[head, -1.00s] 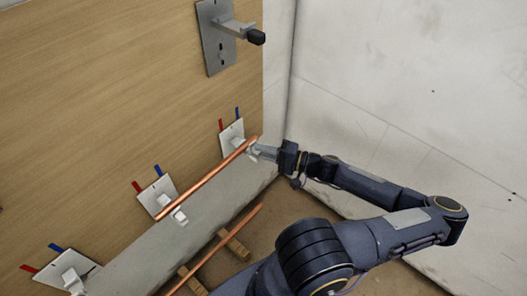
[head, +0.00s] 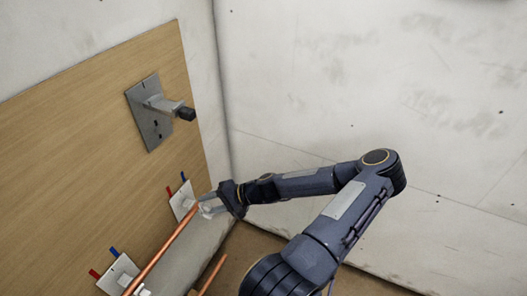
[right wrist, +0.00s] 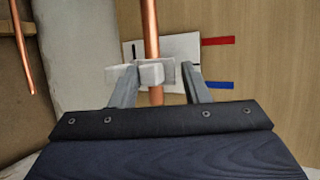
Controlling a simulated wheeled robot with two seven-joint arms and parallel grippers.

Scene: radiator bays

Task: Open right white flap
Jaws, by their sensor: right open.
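The right white flap (right wrist: 138,74) is part of a white clip on a white plate (right wrist: 186,47), which also shows in the head view (head: 181,201). The copper pipe (right wrist: 151,28) runs through this clip; in the head view the pipe (head: 165,247) slants down to the left. My right gripper (head: 204,207) is at the clip. In the right wrist view its two fingers (right wrist: 159,78) stand apart, one on each side of the clip. Whether they touch the flap, I cannot tell. My left gripper is out of view.
A second white plate (head: 117,274) with red and blue tabs is lower left on the wooden panel (head: 80,110). A grey metal bracket (head: 150,112) juts out above. Another copper pipe (head: 213,272) lies low. The white wall at right is bare.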

